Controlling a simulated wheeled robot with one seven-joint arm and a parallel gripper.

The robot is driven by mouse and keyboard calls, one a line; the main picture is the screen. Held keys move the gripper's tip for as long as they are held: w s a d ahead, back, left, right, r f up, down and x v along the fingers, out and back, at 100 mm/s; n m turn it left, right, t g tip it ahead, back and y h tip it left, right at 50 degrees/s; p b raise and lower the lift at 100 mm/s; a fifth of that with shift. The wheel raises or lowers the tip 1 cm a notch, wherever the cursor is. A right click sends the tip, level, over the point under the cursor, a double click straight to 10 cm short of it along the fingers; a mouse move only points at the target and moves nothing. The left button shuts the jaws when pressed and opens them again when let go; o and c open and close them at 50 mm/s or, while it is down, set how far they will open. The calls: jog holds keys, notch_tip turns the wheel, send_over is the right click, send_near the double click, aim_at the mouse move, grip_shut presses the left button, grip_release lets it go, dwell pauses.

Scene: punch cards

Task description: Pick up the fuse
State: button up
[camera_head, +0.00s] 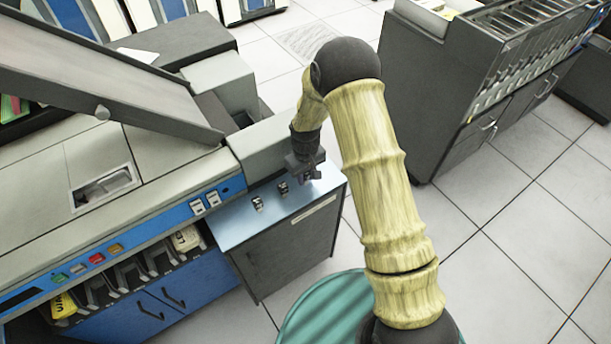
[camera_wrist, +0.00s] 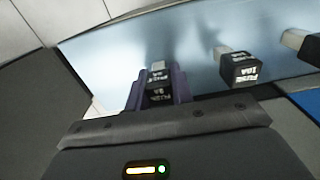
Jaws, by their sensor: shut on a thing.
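My gripper (camera_head: 306,170) is at the right end of the pale blue metal top (camera_head: 237,226) beside the machine. In the wrist view, my gripper (camera_wrist: 158,88) has its two dark purple fingers on either side of a small black fuse (camera_wrist: 159,92) with white lettering, shut on it. I cannot tell whether this fuse still touches the surface. A second black fuse (camera_wrist: 240,70) marked "FUSE 10A" lies to its right, apart from the fingers. A third fuse (camera_wrist: 304,46) is cut off at the right edge. The two loose fuses also show in the head view, one nearer (camera_head: 258,204) and one farther (camera_head: 283,188).
The large machine (camera_head: 150,190) with a blue button strip stands at left, its slanted panel (camera_head: 100,85) overhead. A grey cabinet (camera_head: 430,100) with slots stands at right. A green round thing (camera_head: 310,310) is at the bottom. Tiled floor is open at right.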

notch_tip(320, 180, up, 10)
jog(key=shift+f+b, duration=0.1)
jog(key=shift+b, duration=0.3)
dwell(0.4)
